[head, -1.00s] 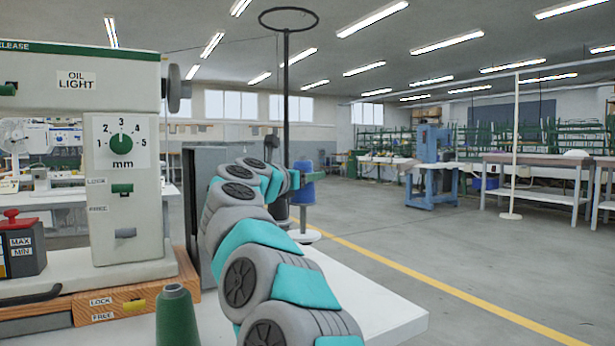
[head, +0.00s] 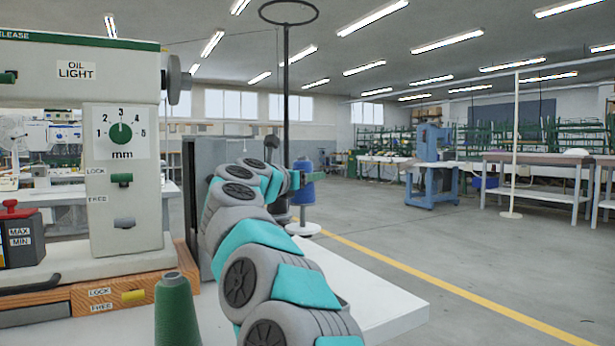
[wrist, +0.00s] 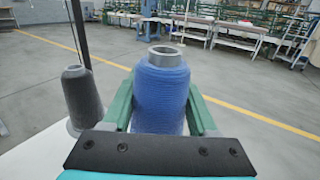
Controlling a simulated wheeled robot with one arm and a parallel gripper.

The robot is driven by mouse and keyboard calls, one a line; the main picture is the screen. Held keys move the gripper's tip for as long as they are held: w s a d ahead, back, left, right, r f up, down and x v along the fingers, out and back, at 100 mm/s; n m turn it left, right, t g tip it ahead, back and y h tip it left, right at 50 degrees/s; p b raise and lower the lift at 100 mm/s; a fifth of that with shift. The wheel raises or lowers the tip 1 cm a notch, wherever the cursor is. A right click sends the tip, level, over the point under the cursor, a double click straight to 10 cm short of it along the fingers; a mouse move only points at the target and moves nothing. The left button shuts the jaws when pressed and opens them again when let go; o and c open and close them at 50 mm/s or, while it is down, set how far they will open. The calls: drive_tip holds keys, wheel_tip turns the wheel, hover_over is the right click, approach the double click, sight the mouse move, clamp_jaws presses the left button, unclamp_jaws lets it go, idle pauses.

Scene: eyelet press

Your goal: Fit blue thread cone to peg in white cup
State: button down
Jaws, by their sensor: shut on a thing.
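The blue thread cone (head: 307,190) is upright in my gripper (head: 308,177), over the far end of the white table. In the wrist view the blue cone (wrist: 160,95) stands between the two green fingers of my gripper (wrist: 162,108), which are shut on its sides. Its grey hollow top faces the camera. In the head view a shallow white cup (head: 303,230) sits below the cone, with a gap between them. I cannot clearly make out the peg. The cup is hidden behind the cone and gripper in the wrist view.
A dark grey thread cone (wrist: 77,97) stands left of the blue one, near a tall black pole (head: 286,100) with a ring on top. A green thread cone (head: 177,312) and the press (head: 125,210) are at the near left. The white table (head: 365,300) is bare at right.

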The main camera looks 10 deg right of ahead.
sight(308, 197)
drive_tip(key=shift+f+b, duration=2.65)
drive_tip(key=shift+f, duration=0.15)
idle(0.4)
drive_tip(key=shift+c, duration=0.5)
unclamp_jaws()
drive_tip(key=shift+r, duration=0.1)
drive_tip(key=shift+r+p, duration=2.3)
drive_tip(key=shift+r, duration=0.15)
